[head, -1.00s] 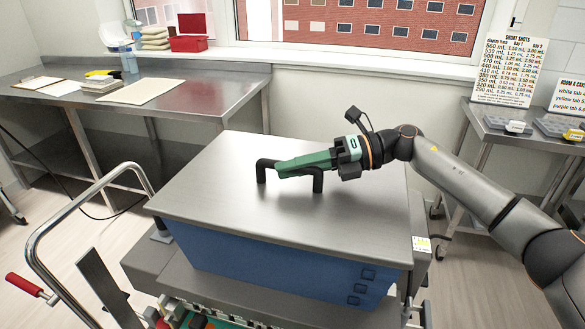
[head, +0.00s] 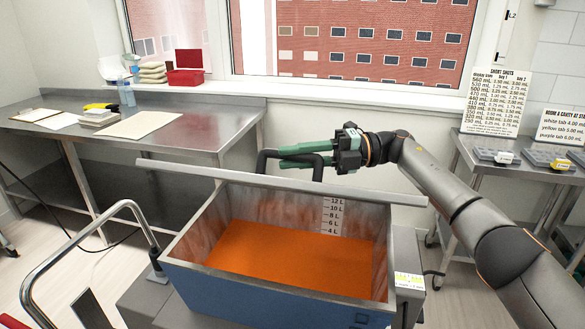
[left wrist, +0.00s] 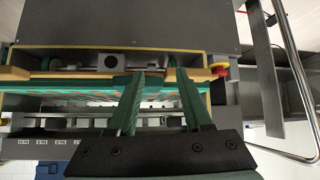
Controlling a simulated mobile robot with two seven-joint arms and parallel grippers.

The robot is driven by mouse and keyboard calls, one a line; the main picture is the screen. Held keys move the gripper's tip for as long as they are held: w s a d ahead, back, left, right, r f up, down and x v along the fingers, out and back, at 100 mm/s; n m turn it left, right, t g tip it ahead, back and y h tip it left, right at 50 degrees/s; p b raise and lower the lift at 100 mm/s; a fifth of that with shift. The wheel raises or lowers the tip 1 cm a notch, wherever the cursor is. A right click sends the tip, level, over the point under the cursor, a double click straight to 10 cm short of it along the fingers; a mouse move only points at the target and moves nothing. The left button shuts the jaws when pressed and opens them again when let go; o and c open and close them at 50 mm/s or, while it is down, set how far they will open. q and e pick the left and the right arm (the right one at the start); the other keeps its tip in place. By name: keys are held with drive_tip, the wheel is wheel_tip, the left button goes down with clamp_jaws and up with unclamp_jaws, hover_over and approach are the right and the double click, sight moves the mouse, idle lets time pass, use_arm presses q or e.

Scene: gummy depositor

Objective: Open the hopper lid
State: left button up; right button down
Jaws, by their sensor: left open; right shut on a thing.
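The hopper (head: 230,294) is a blue-sided metal box with orange contents (head: 290,262) and litre marks on its inner back wall. Its grey metal lid (head: 275,182) is raised and seen almost edge-on along the back of the opening, so the opening is uncovered. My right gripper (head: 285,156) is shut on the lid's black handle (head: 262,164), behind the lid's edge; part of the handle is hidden. My left gripper (left wrist: 157,73) shows only in the left wrist view, open and empty, with its green fingers spread in front of the machine's lower parts.
A steel cart (head: 508,165) with trays is at the right. A bent metal handrail (head: 40,245) rises at the front left.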

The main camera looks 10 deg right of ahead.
drive_tip(key=shift+w+d+r, duration=0.2)
drive_tip(key=shift+w+r, duration=0.2)
drive_tip(key=shift+r, duration=0.1)
drive_tip(key=c, duration=0.8)
unclamp_jaws()
drive_tip(key=shift+o, duration=0.2)
